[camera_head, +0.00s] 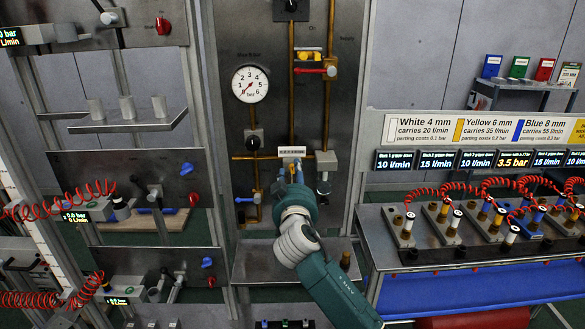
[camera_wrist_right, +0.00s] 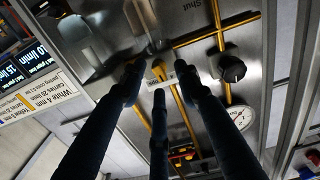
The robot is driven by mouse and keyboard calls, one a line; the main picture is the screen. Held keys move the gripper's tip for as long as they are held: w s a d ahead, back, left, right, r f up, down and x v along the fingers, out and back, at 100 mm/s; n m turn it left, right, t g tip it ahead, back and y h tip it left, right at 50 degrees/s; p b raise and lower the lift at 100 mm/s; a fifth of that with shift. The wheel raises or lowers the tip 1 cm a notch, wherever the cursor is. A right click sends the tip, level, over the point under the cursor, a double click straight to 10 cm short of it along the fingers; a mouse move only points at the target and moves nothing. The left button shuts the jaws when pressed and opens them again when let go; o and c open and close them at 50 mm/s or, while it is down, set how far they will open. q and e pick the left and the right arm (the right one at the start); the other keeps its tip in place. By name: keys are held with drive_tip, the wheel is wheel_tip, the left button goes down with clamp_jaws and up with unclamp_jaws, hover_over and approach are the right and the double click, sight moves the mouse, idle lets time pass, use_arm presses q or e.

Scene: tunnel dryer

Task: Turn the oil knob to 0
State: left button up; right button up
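I cannot tell for certain which part is the oil knob; any knob at the labelled fitting is hidden by my fingers. The steel panel (camera_head: 225,45) carries that fitting, with a white label (camera_head: 292,151), on the brass pipes. My right gripper (camera_head: 291,170) reaches up to just below the label. In the right wrist view its dark fingers (camera_wrist_right: 158,76) are spread around a small yellow part (camera_wrist_right: 159,69), with gaps between the tips; contact is unclear. A black round knob (camera_head: 253,142) sits left of the gripper and also shows in the wrist view (camera_wrist_right: 231,68). My left gripper is not in view.
A round white gauge (camera_head: 250,84) and a red-handled valve (camera_head: 318,71) are above. A metal shelf (camera_head: 262,268) juts out below the panel. A bench with hose fittings (camera_head: 430,262) stands right. Racks with red coiled hoses (camera_head: 75,200) stand left.

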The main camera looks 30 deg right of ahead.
drive_tip(key=shift+w+d, duration=0.25)
drive_tip(key=shift+w, duration=0.1)
drive_tip(key=shift+c, duration=0.5)
clamp_jaws()
drive_tip(key=shift+r, duration=0.15)
idle(1.0)
drive_tip(key=shift+o, duration=0.5)
unclamp_jaws()
drive_tip(key=shift+a, duration=0.2)
drive_tip(key=shift+w, duration=0.1)
